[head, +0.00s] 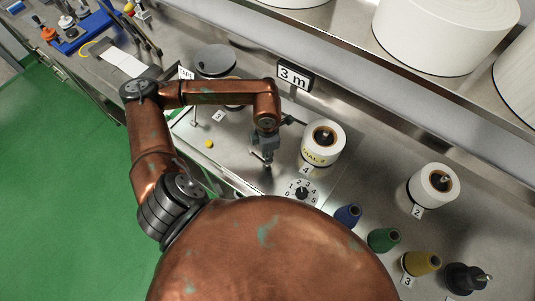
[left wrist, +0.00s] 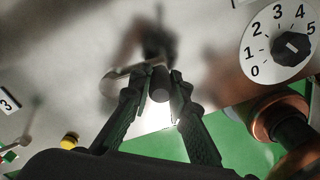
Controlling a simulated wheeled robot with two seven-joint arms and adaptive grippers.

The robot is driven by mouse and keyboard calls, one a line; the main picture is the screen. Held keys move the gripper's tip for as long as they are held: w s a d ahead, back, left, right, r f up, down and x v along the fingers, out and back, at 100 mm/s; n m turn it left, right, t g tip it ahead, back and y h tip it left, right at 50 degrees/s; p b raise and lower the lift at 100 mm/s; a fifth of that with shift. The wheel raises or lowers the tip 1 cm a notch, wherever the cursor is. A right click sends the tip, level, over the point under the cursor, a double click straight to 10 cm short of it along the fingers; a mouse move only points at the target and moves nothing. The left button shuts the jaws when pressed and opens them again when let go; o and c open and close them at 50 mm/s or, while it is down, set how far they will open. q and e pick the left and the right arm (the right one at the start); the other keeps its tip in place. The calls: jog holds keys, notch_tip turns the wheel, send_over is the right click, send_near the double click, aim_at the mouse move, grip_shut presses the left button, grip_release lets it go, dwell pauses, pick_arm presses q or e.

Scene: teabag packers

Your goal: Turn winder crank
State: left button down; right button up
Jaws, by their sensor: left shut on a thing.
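My left gripper (head: 266,156) points down at the steel worktop in the head view, left of a white roll. In the left wrist view my left gripper (left wrist: 160,92) is shut on a dark cylindrical knob, the crank handle (left wrist: 160,84), which sits between the two fingertips. A pale, rounded metal crank part (left wrist: 119,73) shows beside the knob. The rest of the crank is hidden or blurred. A white dial numbered 0 to 5 (head: 302,192) lies close by with a black pointer knob; the dial also shows in the left wrist view (left wrist: 276,44). My right gripper is not in view.
A white roll (head: 324,143) stands right of the gripper and another roll (head: 433,185) farther right. A "3 m" sign (head: 294,76) stands behind. A yellow button (head: 208,144) is at left.

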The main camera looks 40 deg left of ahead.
pick_arm(q)
jog(key=shift+s+a+f+m+b, duration=0.15)
jog(key=shift+s+m+b, duration=0.45)
jog(key=shift+m+b, duration=0.4)
jog(key=shift+s+r+m+b, duration=0.2)
jog(key=shift+s+m+b, duration=0.1)
jog(key=shift+m+b, duration=0.15)
jog(key=shift+a, duration=0.1)
jog(key=c, duration=1.8)
grip_release()
jog(key=shift+r, duration=0.1)
notch_tip(320, 180, up, 12)
jog(key=shift+f, duration=0.1)
